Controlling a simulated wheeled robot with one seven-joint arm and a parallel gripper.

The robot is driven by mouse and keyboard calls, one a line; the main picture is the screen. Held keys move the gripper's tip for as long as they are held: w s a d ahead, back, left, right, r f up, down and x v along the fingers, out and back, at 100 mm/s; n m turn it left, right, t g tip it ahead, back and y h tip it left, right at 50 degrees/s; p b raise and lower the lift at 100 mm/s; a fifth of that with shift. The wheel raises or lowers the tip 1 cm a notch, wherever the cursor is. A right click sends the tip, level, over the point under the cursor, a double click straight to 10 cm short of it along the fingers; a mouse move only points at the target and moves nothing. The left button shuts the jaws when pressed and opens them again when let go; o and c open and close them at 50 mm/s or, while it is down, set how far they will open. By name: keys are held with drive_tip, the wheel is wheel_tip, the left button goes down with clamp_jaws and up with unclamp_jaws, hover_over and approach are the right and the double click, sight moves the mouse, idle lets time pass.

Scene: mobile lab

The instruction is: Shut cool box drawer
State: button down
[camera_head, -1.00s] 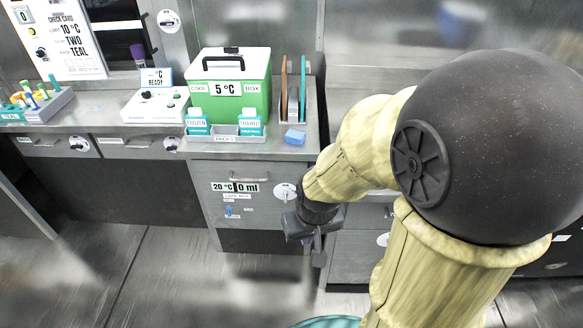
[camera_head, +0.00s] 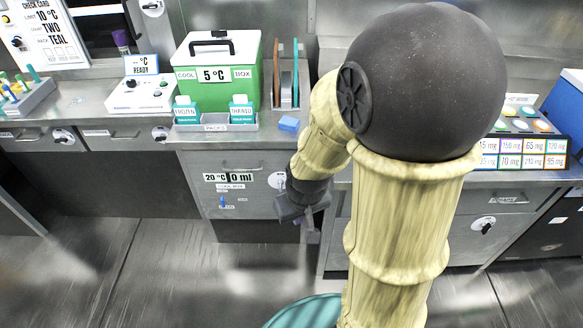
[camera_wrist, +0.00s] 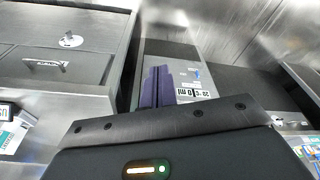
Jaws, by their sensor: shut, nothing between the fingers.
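The cool box drawer (camera_head: 255,200) is a grey front with a bar handle and a "20 °C 0 ml" label, below the counter under the green cool box (camera_head: 252,75). I cannot tell whether it stands slightly out or flush. My gripper (camera_head: 306,222) is low, at the right edge of this front, partly hidden by my wrist. In the wrist view my purple fingers (camera_wrist: 157,87) are together and empty, beside the upside-down label (camera_wrist: 193,91) of the drawer. Contact with the front cannot be told.
The counter edge (camera_head: 215,140) overhangs the drawer. A blue block (camera_head: 289,124) and a rack with upright plates lie on it. Right of my arm are a board of mg labels (camera_head: 521,153) and a blue box (camera_head: 567,105). The floor (camera_head: 90,265) in front is open.

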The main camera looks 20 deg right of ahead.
drive_tip(key=w+d+f+n+h+b, duration=0.1)
drive_tip(key=w+d+f+n+b, duration=0.15)
drive_tip(key=f, duration=0.55)
drive_tip(key=w+d+f+n+h+b, duration=0.2)
drive_tip(key=w+f, duration=0.1)
drive_tip(key=f, duration=0.5)
drive_tip(key=w+d+f+n+t+h+b, duration=0.5)
drive_tip(key=w+d+f+n+h+b, duration=0.15)
drive_tip(key=d+f+n, duration=0.35)
drive_tip(key=w+a+r+n+t+y+b, duration=0.4)
drive_tip(key=w+a+n+t, duration=0.5)
drive_tip(key=n, duration=0.8)
drive_tip(key=shift+w+a+r+t+b, duration=0.15)
drive_tip(key=shift+w+r+t+b, duration=0.25)
drive_tip(key=shift+r+b, duration=0.3)
drive_tip(key=shift+w, duration=0.15)
drive_tip(key=b+x, duration=0.2)
drive_tip(key=x, duration=1.2)
drive_tip(key=shift+f, duration=0.2)
